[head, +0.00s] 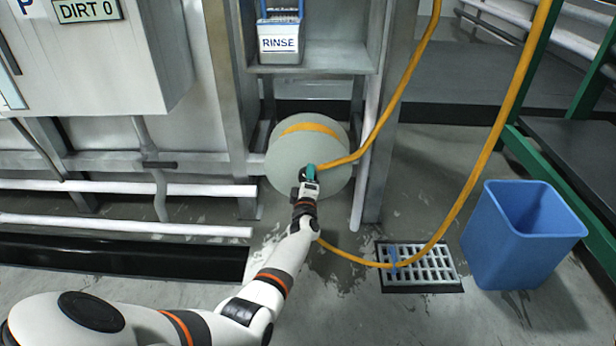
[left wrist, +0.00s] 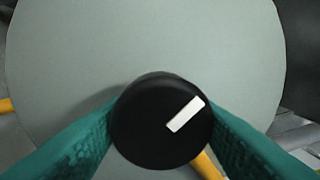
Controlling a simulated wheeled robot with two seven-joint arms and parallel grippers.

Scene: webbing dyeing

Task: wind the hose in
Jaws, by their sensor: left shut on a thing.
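The hose reel (head: 286,163) is a pale grey-green drum low between the metal posts, with a band of yellow hose (head: 312,128) on it. Its disc face (left wrist: 150,40) fills most of the left wrist view. My left gripper (head: 309,175) is at the reel's face. Its teal fingers are shut on a round black knob (left wrist: 162,122) with a white mark, one finger on each side. The yellow hose (head: 465,196) runs from the reel upward, hangs in a long loop at the right and passes low over the floor grate. My right gripper is not in view.
A blue bin (head: 522,236) stands at the right beside the floor grate (head: 420,266). A green-framed bench (head: 572,150) is at the far right. A RINSE container (head: 280,42) sits on a shelf above the reel. White pipes (head: 130,187) run along the left wall.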

